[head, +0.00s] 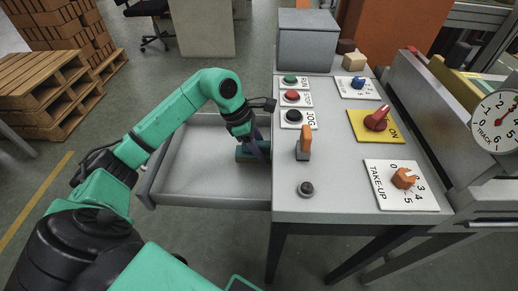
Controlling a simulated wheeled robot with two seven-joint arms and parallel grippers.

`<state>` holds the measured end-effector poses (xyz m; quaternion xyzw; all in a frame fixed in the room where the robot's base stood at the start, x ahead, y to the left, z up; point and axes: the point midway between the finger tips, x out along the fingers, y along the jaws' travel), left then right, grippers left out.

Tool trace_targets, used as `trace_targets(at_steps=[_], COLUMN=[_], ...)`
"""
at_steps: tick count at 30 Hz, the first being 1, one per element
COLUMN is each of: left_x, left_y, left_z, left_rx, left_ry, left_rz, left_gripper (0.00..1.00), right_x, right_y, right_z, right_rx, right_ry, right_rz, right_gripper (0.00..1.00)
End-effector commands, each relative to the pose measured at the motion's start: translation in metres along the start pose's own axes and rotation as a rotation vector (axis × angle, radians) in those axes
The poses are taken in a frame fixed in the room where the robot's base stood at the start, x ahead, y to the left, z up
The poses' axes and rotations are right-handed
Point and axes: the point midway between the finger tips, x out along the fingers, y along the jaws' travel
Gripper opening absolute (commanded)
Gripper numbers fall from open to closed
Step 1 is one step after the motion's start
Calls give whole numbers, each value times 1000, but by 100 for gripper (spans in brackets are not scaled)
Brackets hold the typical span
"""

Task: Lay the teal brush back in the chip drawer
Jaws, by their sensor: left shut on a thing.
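The chip drawer (190,188) is pulled out to the left of the grey console (330,207), open at the top. The teal brush (241,153) shows as a short dark teal piece at the drawer's right end, close to the console's edge. My left gripper (261,155) points down there and is shut on the brush. The fingers and the console edge hide part of the brush. I cannot tell whether the brush touches the drawer floor. My right gripper is not in view.
The console top carries push buttons (291,97), an orange-handled lever (304,142), a red knob (377,119) on a yellow plate and an orange take-up knob (403,178). A grey box (307,42) stands at its back. The drawer's left and middle are clear.

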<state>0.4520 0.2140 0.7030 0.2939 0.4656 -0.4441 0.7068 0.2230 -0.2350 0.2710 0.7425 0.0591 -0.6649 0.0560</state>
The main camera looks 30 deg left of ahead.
Motion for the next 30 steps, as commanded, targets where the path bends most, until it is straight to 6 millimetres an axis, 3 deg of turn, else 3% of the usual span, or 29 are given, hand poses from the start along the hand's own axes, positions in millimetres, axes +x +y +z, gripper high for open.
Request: trace_targets(at_steps=[2,12,13,15,26,30], left_x=[10,12,12,12,8,-20], left_y=[0,0,0,0,0,1], left_z=[-8,-10,-9,-9,-8,-8], left_rx=[-4,-3,-3,-3,-3,-3], left_ry=[4,5,5,5,4,6], left_rz=[-3,0,-1,-1,-1,4], left_gripper=[0,0,61,80,80,80], right_x=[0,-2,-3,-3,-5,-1], right_y=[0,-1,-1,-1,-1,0], right_z=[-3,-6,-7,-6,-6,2], right_rx=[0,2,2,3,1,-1], right_ry=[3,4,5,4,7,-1], right_rz=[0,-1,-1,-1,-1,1], right_gripper=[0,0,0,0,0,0])
